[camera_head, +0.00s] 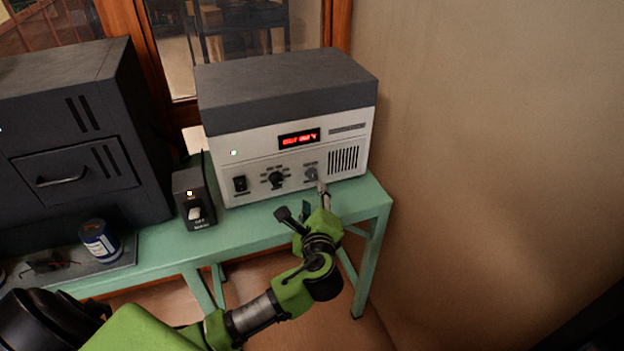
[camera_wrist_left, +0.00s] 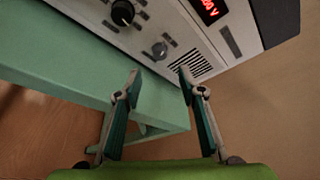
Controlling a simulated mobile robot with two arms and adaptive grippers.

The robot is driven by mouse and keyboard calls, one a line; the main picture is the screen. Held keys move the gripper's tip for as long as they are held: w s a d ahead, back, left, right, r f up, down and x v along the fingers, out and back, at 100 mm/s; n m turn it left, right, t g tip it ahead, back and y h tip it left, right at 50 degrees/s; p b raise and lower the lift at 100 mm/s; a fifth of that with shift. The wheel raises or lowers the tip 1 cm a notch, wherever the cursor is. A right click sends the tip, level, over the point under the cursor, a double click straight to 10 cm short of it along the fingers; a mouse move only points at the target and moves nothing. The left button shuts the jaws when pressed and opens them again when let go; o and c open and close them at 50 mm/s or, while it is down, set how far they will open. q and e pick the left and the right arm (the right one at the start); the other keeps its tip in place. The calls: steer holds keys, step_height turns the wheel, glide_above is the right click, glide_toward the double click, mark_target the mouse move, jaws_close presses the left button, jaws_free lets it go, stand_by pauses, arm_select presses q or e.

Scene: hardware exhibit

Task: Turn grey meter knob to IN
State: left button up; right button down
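The meter (camera_head: 297,132) is a white-fronted box with a dark grey top and a red lit display, standing on a green table. Its grey knob (camera_head: 311,173) is at the right of the front, beside the vent slots; the wrist view shows the grey knob (camera_wrist_left: 159,50) too. A black knob (camera_head: 276,179) sits to its left, also in the wrist view (camera_wrist_left: 122,13). My left gripper (camera_head: 306,199) is in front of and just below the grey knob. In the wrist view its fingers (camera_wrist_left: 158,78) are spread apart and empty, with the knob beyond them. The knob labels are too small to read.
A black switch box (camera_head: 194,199) stands left of the meter. A dark cabinet (camera_head: 75,135) and a blue and white can (camera_head: 99,240) are farther left. The green table (camera_head: 250,217) has a bare front strip. A plain wall is at right.

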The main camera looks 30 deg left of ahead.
mark_target(312, 177)
arm_select(q)
steer(key=x, duration=1.1)
steer(key=shift+w+f, duration=0.1)
steer(key=shift+p, duration=0.3)
jaws_close()
